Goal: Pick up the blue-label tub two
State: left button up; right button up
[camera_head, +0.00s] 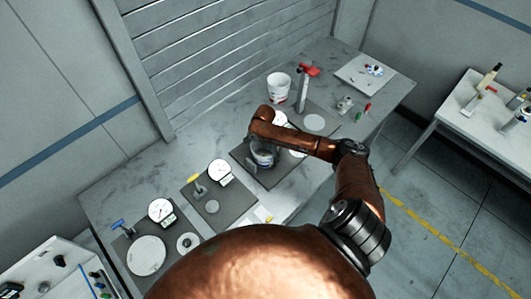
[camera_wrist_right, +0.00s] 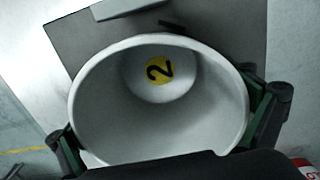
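A pale tub (camera_head: 263,158) stands at the middle station of the bench, largely under my right gripper and arm. In the right wrist view I look down into the empty tub (camera_wrist_right: 205,100); a yellow sticker with a black 2 (camera_wrist_right: 159,70) is on its inside bottom. Its outer label is mostly hidden. My right gripper (camera_wrist_right: 165,130) has one green-padded finger at each side of the tub, close against the wall; I cannot tell if they press on it. My left gripper is not in view.
A white bucket (camera_head: 279,87) and a red-topped post (camera_head: 303,92) stand behind the tub. Round dials (camera_head: 219,173) and a yellow-handled piece (camera_head: 197,186) sit on the mat to the left. A side table (camera_head: 480,122) with tools is at the right.

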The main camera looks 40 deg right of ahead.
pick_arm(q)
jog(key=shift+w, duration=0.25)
pick_arm(e)
jog(key=c, duration=0.8)
